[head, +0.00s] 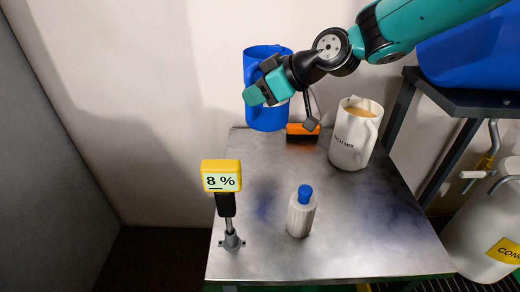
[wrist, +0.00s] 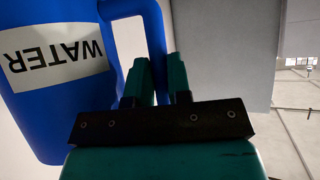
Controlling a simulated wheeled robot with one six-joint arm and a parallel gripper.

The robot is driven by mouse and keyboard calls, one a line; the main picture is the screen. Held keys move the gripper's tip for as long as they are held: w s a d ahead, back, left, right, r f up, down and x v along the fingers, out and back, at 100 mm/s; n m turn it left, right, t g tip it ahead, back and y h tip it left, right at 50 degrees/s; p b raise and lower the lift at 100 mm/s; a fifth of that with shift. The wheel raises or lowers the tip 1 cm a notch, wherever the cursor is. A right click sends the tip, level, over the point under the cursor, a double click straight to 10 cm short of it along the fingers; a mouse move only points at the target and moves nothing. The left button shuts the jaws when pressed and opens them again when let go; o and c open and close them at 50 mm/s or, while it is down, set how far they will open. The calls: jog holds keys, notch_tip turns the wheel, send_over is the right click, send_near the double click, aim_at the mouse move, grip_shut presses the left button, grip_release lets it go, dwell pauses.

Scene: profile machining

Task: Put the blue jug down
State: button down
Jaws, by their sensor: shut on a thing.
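The blue jug (head: 262,110) hangs in my gripper above the back left of the metal table (head: 320,230). My gripper (head: 256,95) is shut on the jug's handle. In the wrist view the jug (wrist: 40,110) is at the left with a white label reading WATER, upside down in that picture. Its handle runs down to my gripper's fingers (wrist: 160,75). The jug looks upright in the head view. Part of it is hidden behind my gripper.
A white jug (head: 352,140) of tan liquid stands at the back right of the table. An orange and black object (head: 302,134) lies at the back. A blue-capped bottle (head: 301,213) and a yellow "8 %" display (head: 221,176) stand in front. The table's middle left is clear.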

aim_at(261, 118)
notch_tip(261, 118, down, 14)
jog(key=shift+r, duration=0.15)
jog(key=shift+b, duration=0.3)
jog(key=c, duration=1.1)
grip_release()
jog(key=shift+o, duration=0.2)
